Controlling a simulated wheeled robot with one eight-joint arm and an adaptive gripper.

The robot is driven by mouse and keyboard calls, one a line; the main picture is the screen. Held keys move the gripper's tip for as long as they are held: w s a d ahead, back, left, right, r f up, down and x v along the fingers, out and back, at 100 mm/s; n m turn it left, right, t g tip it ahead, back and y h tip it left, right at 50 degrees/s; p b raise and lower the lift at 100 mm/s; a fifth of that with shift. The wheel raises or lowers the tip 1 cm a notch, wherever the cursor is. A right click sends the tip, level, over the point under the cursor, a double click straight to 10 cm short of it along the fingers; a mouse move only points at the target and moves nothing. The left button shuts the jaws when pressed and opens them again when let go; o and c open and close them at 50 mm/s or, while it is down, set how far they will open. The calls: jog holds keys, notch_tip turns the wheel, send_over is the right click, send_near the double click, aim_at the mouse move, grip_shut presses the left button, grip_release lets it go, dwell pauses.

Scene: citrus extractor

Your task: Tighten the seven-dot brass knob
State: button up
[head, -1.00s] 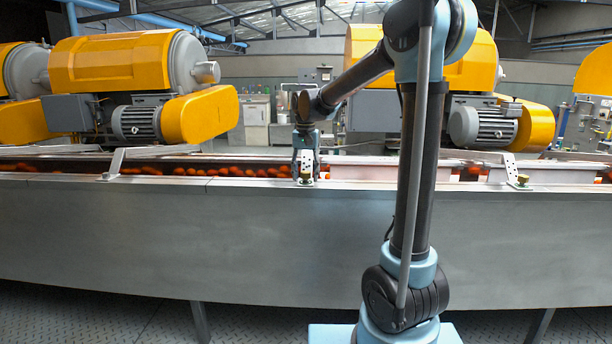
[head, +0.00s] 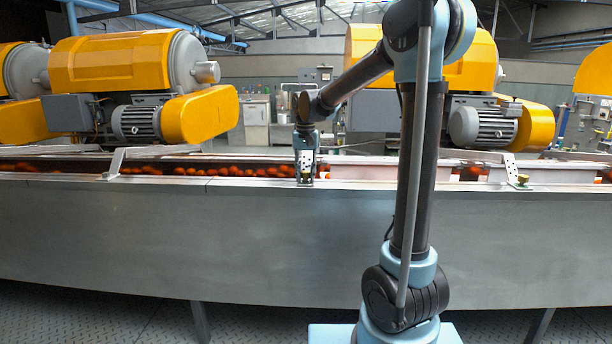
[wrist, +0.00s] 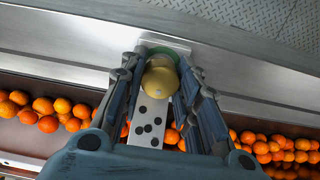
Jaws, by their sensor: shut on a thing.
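The brass knob (wrist: 160,80) is in the upper middle of the wrist view, with a green ring behind it. A white plate with several black dots (wrist: 148,130) lies beside the knob; part of the plate is hidden by my gripper. My gripper (wrist: 161,73) has a finger on each side of the knob and is shut on it. In the head view the knob (head: 306,177) is small, at the conveyor's near edge, with my gripper (head: 306,170) coming down on it from above and behind.
A second brass knob (head: 522,180) sits on a bracket farther right along the rail. Oranges (wrist: 45,112) fill the channel behind the steel rail (head: 150,182). Yellow machines (head: 125,62) stand behind. A white cover (head: 365,171) lies right of the knob.

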jog(key=o, duration=1.1)
notch_tip(320, 180, up, 12)
